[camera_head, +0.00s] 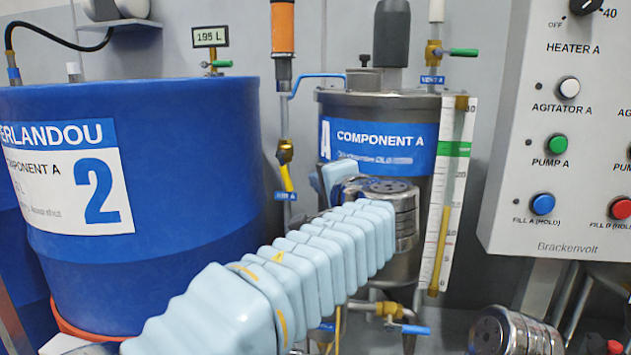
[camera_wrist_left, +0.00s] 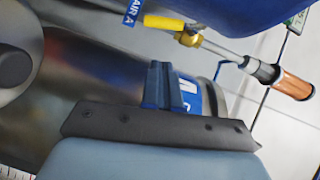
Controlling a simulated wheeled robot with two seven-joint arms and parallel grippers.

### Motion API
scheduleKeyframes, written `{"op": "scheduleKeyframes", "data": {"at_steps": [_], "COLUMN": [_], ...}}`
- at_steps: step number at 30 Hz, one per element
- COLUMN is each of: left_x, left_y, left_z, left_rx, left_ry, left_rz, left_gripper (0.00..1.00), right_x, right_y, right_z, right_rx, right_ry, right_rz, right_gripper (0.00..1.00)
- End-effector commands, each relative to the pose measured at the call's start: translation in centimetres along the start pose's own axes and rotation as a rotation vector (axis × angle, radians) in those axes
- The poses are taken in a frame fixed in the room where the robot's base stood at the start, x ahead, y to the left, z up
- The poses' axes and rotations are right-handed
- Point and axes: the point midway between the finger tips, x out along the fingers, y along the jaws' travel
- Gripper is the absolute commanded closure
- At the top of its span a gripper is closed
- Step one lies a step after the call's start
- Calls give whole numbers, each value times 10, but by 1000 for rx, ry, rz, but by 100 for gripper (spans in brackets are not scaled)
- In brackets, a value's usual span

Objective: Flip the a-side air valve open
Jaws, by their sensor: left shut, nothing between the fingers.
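The a-side air valve has a brass body (camera_head: 285,152) on a thin vertical pipe between the blue drum and the steel tank. Its yellow handle (camera_head: 287,178) points down, slightly tilted, above a small blue AIR A tag (camera_head: 285,196). In the left wrist view the yellow handle (camera_wrist_left: 163,22) and the AIR A tag (camera_wrist_left: 132,12) show at the top. My left gripper (camera_head: 322,183) is just right of the handle, apart from it, partly hidden by my wrist. Its blue fingers (camera_wrist_left: 158,84) are shut and empty. My right gripper is out of view.
The blue drum (camera_head: 190,180) stands left, and the COMPONENT A tank (camera_head: 370,105) stands close behind my left wrist. An orange-topped cylinder (camera_head: 283,28) is above the valve. A blue hose or bar (camera_head: 318,76) runs to the tank. A control panel (camera_head: 560,200) is at right.

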Motion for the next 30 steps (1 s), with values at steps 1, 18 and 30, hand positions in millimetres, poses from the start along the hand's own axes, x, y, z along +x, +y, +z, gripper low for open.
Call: {"op": "scheduleKeyframes", "data": {"at_steps": [1,18,30], "left_x": [-10,-76,-76], "left_y": [0,-2,-2], "left_z": [-1,0,-1], "left_rx": [0,0,0], "left_ry": [5,2,3], "left_rz": [1,1,1], "left_gripper": [100,100,100], "right_x": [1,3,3], "right_y": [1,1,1], "right_z": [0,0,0], "right_rx": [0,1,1], "right_ry": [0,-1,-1], "right_rz": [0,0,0], "right_gripper": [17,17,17]}}
